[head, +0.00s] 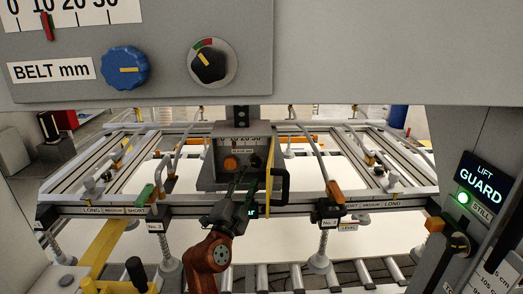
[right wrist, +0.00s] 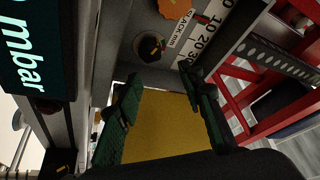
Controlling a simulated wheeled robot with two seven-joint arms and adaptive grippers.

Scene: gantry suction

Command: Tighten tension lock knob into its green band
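A black knob (head: 210,63) with a yellow pointer sits on a dial with red and green bands on the near upper panel (head: 170,20). Another black knob (right wrist: 150,46) with a yellow mark is on the grey central box (head: 215,150), beside an orange knob (head: 231,163) and a "SLACK mm" scale (right wrist: 205,35). I cannot tell its band. My right gripper (head: 243,182) is in front of this box. In the right wrist view its green fingers (right wrist: 160,85) are spread and apart from the box's knobs, with a yellow surface (right wrist: 165,125) visible between them. My left gripper is not in view.
A blue knob (head: 125,68) is on the upper panel. A black handle (head: 283,187) and a yellow strip (head: 269,178) stand close beside the right gripper. Gantry rails with orange clamps (head: 335,192) surround the box. A lift guard panel (head: 478,180) with a green light is at right.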

